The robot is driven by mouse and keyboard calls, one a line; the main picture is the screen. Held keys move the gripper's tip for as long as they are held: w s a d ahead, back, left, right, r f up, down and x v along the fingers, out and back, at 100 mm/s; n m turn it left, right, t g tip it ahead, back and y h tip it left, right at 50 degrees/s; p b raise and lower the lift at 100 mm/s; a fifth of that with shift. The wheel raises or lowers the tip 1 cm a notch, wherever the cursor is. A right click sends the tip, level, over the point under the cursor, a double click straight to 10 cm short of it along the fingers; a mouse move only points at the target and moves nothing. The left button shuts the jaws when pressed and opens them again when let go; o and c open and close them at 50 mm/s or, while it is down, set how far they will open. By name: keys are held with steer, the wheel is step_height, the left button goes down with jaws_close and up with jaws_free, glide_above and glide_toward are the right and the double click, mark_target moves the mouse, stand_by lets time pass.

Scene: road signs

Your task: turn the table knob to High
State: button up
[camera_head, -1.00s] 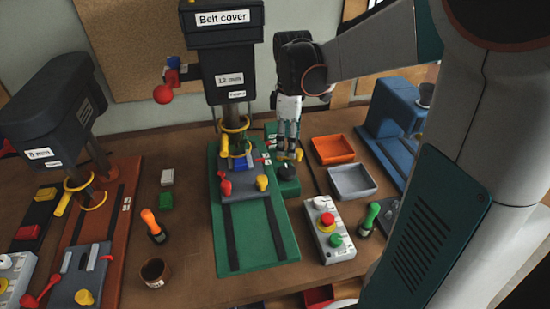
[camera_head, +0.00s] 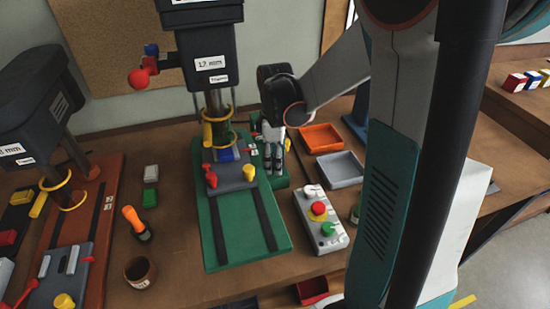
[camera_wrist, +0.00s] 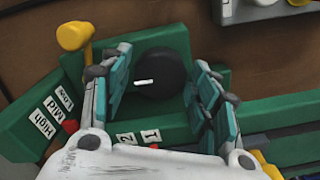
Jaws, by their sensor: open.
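A round black knob (camera_wrist: 165,72) with a short white mark on its top sits on a green base in the wrist view. The mark lies roughly level in the picture, toward the knob's lower left side. Labels Low, Mid and High (camera_wrist: 42,124) stand in a slanted row at the left, with a small red piece beside them. My gripper (camera_wrist: 163,88) is open, its teal-padded fingers on either side of the knob; I cannot tell whether they touch it. In the head view my gripper (camera_head: 274,165) points down beside the green drill press base (camera_head: 233,228) and hides the knob.
The drill press (camera_head: 210,70) rises just left of my gripper. A yellow-ended lever (camera_wrist: 75,37) is close to the left finger. Orange (camera_head: 322,139) and grey (camera_head: 340,169) trays lie right, and a button box (camera_head: 320,217) stands in front. Labels 1 and 2 are below the knob.

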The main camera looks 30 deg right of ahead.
steer(key=c, duration=0.8)
steer(key=shift+m, duration=0.8)
steer(key=o, duration=0.8)
